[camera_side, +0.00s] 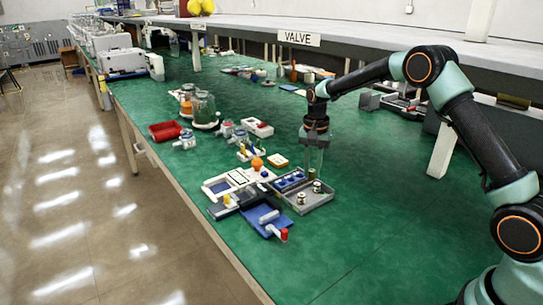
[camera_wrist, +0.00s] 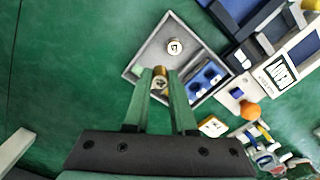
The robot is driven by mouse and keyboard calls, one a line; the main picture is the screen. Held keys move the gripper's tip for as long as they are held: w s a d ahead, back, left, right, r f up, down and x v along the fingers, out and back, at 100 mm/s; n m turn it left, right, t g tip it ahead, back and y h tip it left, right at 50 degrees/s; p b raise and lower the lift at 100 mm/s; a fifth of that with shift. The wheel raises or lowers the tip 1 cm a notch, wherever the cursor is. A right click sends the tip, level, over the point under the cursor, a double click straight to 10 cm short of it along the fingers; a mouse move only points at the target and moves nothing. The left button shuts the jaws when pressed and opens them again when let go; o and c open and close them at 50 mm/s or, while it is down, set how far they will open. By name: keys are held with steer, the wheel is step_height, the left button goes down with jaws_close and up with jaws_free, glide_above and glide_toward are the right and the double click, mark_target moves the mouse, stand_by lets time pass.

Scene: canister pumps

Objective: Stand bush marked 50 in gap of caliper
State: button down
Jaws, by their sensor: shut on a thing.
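My gripper (camera_wrist: 160,75) is shut on a brass bush (camera_wrist: 160,84) with a pale, marked top. I cannot read its mark surely. The gripper points down over the grey tray (camera_wrist: 139,62), and in the side view the gripper (camera_side: 314,172) is at the tray's back part. Another bush (camera_wrist: 175,46) with a marked pale top stands in the tray; it also shows in the side view (camera_side: 301,198). A blue base with a pale bar (camera_side: 268,217) and a red-ended part lies in front of the tray; I cannot tell surely that it is the caliper, and its gap is unclear.
A blue holder (camera_wrist: 205,78) sits in the tray's side. A white labelled fixture (camera_wrist: 281,70) and an orange ball (camera_wrist: 250,111) stand beside it. Glass jars (camera_side: 204,110) and a red bin (camera_side: 165,131) stand further back. The green bench is clear right of the tray.

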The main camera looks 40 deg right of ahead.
mark_target(309, 200)
steer(key=shift+f, duration=3.6)
steer(key=shift+f, duration=0.15)
steer(key=c, duration=1)
jaws_free()
